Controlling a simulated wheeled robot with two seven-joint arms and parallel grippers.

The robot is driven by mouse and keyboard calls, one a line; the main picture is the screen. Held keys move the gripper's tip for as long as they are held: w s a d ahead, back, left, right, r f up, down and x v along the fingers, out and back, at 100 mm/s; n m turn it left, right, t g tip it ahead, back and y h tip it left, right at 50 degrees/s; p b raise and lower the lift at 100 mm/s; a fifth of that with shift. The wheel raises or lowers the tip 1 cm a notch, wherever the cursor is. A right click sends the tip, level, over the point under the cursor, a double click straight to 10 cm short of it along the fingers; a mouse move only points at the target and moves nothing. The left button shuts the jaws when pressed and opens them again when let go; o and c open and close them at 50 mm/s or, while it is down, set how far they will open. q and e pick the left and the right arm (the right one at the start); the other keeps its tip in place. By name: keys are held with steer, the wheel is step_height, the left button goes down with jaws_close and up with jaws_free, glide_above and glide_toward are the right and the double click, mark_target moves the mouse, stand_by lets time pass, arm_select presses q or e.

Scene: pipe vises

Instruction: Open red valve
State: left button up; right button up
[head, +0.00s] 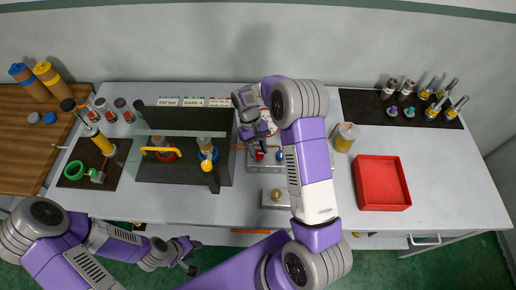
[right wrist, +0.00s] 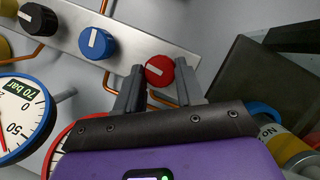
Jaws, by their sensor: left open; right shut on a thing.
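The red valve (right wrist: 159,71) is a round knob with a white mark, on a metal panel (right wrist: 130,36). In the right wrist view its mark lies nearly flat, while the blue knob's (right wrist: 97,43) mark stands nearly upright. My right gripper (right wrist: 160,84) has one finger on each side of the red valve and is shut on it. In the head view, the right gripper (head: 262,145) reaches down over the red valve (head: 259,155), partly hiding it; the blue knob (head: 280,156) is just right of it. My left gripper (head: 192,258) is open and empty, below the table's front edge.
A black knob (right wrist: 38,17) and blue-rimmed gauge (right wrist: 22,115) are near the panel; a red-rimmed gauge (right wrist: 55,150) is partly hidden. A dark rig (head: 165,172) stands left of the panel. A red tray (head: 381,203) lies right. Bare tabletop surrounds the tray.

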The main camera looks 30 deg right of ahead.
steer(key=shift+w, duration=0.1)
steer(key=o, duration=1)
steer(key=shift+o, duration=0.2)
steer(key=v, duration=0.7)
steer(key=shift+r, duration=0.3)
